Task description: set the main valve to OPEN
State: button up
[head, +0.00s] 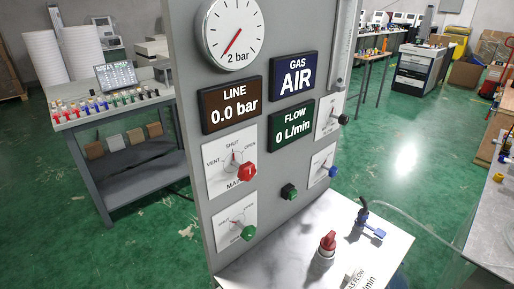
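The main valve is a red knob (246,171) on a white plate (216,182) on the grey upright panel. The plate carries the words VENT, SHUT and OPEN, with OPEN at the upper right. A small pointer (234,158) on the plate's dial appears to point up toward SHUT. The word below the dial is partly covered by the red knob. The LINE display (231,105) reads 0.0 bar. The round gauge (233,34) marked 2 bar has its red needle toward the lower left. My gripper is not in view.
Below is another plate with a green knob (249,233). To the right are black (343,119) and blue (333,172) knobs and a dark green knob (289,191). A red knob (327,243) and blue fitting (368,224) stand on the shelf.

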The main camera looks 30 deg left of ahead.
aim_at(246, 172)
jog(key=u, duration=1.7)
